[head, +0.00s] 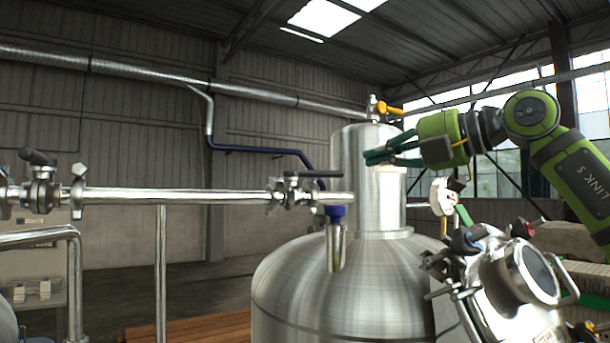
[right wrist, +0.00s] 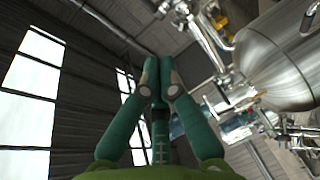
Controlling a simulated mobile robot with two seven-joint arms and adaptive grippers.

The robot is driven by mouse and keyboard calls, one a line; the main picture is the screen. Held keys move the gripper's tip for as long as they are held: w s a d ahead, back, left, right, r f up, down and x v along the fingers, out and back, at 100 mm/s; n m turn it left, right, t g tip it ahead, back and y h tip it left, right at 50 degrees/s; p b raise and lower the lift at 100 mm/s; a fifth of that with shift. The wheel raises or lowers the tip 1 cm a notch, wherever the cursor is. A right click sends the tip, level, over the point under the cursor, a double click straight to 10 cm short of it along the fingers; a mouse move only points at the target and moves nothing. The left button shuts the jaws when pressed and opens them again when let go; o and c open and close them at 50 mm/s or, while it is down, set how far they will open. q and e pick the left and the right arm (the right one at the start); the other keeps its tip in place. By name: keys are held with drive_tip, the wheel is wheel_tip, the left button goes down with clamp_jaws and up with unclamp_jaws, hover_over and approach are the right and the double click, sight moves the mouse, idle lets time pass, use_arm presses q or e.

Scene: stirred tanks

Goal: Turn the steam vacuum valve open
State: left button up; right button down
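Several valves show in the head view, and I cannot tell by label which is the steam vacuum valve. One with a yellow lever (head: 389,109) sits on top of the steel tank (head: 350,280). One with a black lever (head: 313,174) is on the horizontal pipe in front of the tank. Another with a black lever (head: 38,157) is at the far left. My right gripper (head: 367,156) has green fingers close together, in front of the tank's neck and below the yellow lever, touching no valve. In the right wrist view its fingertips (right wrist: 161,72) nearly meet with nothing between them. My left gripper is out of view.
The horizontal steel pipe (head: 180,196) crosses the left half in front of the tank. A round glass port with clamps (head: 535,272) is at the lower right, below my right arm. Open air lies left of the tank above the pipe.

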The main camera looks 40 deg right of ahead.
drive_tip(key=p, duration=0.5)
approach(314, 175)
drive_tip(key=w+a, duration=0.2)
drive_tip(key=a, duration=0.1)
drive_tip(key=w+d+p, duration=0.1)
drive_tip(key=w+p, duration=0.1)
drive_tip(key=shift+w+d+f+p, duration=0.1)
drive_tip(key=shift+w+d+p, duration=0.1)
drive_tip(key=shift+p, duration=0.2)
drive_tip(key=shift+d+f, duration=0.1)
drive_tip(key=shift+d, duration=0.15)
drive_tip(key=shift+w+d+f+p, duration=0.15)
drive_tip(key=shift+w+d+p, duration=0.05)
drive_tip(key=shift+p, duration=0.1)
drive_tip(key=shift+w+a, duration=0.1)
drive_tip(key=shift+w, duration=0.05)
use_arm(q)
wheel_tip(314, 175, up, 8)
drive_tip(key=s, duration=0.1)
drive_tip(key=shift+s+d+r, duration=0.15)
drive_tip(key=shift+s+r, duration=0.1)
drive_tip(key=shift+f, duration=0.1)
use_arm(e)
drive_tip(key=shift+a, duration=0.1)
